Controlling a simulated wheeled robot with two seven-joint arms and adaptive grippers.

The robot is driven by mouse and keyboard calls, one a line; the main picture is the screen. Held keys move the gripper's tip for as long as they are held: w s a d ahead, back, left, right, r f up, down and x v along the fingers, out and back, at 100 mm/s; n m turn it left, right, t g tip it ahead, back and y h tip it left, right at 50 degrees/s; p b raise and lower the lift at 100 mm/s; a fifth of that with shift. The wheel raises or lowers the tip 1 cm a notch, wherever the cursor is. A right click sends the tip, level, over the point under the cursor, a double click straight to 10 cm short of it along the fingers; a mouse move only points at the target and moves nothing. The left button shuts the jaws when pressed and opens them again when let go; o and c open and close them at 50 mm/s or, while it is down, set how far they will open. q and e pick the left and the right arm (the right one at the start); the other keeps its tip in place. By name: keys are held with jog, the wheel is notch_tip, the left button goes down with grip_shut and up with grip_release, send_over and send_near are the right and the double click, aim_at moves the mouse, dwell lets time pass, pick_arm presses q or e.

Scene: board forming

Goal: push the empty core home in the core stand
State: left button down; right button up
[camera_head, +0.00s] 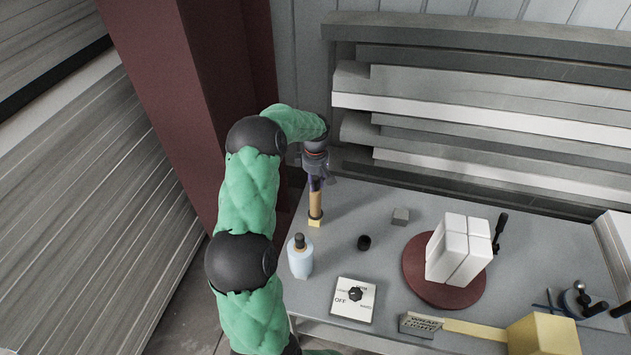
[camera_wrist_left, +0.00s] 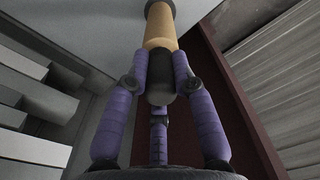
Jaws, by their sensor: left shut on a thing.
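The empty core (camera_head: 316,202) is a slim tan tube standing about upright at the back left of the table. Its foot meets a small yellow piece (camera_head: 314,223), seemingly the core stand. My left gripper (camera_head: 315,180) is above it, shut on its upper end. In the left wrist view the purple fingers of my left gripper (camera_wrist_left: 160,75) close around the core (camera_wrist_left: 160,28), whose near end is black. A grey collar (camera_wrist_left: 165,4) shows at its far end. How deep the core sits is hidden. My right gripper is not in view.
A pale blue bottle (camera_head: 300,260) and a switch box (camera_head: 353,299) stand in front. A black cup (camera_head: 364,242) and grey block (camera_head: 401,216) are to the right. White blocks (camera_head: 458,250) stand on a red disc (camera_head: 415,276). A maroon column (camera_head: 180,90) rises at left.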

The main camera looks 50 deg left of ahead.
pick_arm(q)
jog(key=shift+f, duration=0.2)
jog(key=c, duration=1)
grip_release()
jog(key=shift+o, duration=0.2)
notch_tip(320, 180, up, 12)
jog(key=shift+f, duration=0.1)
